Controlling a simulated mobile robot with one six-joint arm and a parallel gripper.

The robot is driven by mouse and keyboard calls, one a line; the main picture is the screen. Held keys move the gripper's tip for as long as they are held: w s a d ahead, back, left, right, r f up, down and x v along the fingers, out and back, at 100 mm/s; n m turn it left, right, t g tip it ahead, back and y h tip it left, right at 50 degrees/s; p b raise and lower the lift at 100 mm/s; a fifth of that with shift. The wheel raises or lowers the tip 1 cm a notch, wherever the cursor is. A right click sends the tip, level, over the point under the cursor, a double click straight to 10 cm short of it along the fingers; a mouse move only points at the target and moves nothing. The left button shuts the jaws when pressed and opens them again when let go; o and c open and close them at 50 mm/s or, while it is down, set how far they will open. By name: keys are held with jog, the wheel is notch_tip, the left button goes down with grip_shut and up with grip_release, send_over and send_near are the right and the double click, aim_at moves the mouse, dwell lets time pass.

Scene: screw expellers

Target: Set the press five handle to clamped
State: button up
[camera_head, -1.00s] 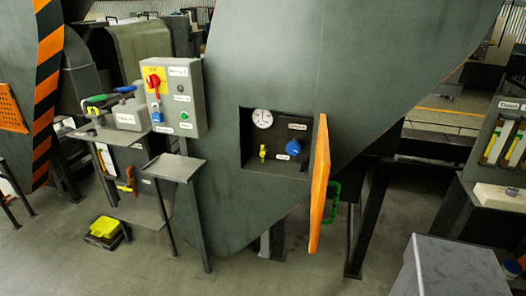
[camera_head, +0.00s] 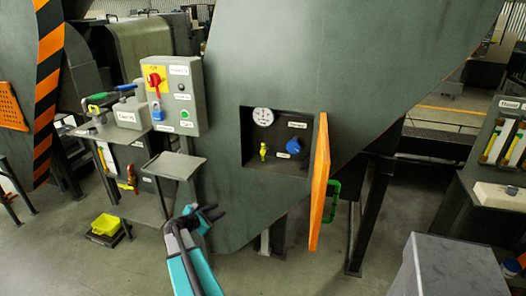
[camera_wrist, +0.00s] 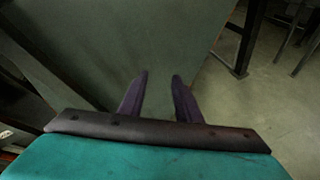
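My gripper (camera_head: 208,211) is low in front of the large dark green press body (camera_head: 255,60), left of the orange door. In the wrist view the two fingers of my gripper (camera_wrist: 162,77) stand apart with nothing between them, facing the green metal. Which part is the press five handle cannot be read from the labels. Handle-like parts are a green handle (camera_head: 334,203) on the open orange door (camera_head: 319,190), a blue knob (camera_head: 293,146) and a small yellow valve (camera_head: 264,152) in the recess, and a red switch (camera_head: 154,82) on the grey control box.
The grey control box (camera_head: 187,80) and a small shelf (camera_head: 174,165) on a post stand left of my gripper. A grey block (camera_head: 450,270) is at the lower right. Open floor shows between.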

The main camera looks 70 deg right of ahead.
aim_at(263, 148)
jog(key=s+d+r+n+h, duration=0.2)
jog(key=s+d+r, duration=0.2)
jog(key=d+r, duration=0.4)
jog(key=s+d+r+n+g+h, duration=0.1)
jog(key=s+d+r, duration=0.3)
jog(key=d+r, duration=0.5)
jog(key=shift+r+n+h, duration=0.45)
jog(key=shift+n+h, duration=0.25)
jog(key=shift+n, duration=0.2)
jog(key=shift+d, duration=0.1)
jog(key=shift+s+d+p, duration=0.45)
jog(key=shift+d+p, duration=0.35)
jog(key=shift+d, duration=1.4)
jog(key=shift+s+d+p, duration=0.45)
jog(key=shift+d+p, duration=0.3)
jog(key=shift+d, duration=1.45)
jog(key=shift+s+d+p, duration=0.45)
jog(key=shift+d+p, duration=0.35)
jog(key=shift+d, duration=1.4)
grip_shut()
jog(key=shift+w+a, duration=0.1)
jog(key=shift+a, duration=0.3)
jog(key=shift+d+f, duration=0.1)
jog(key=shift+d, duration=0.15)
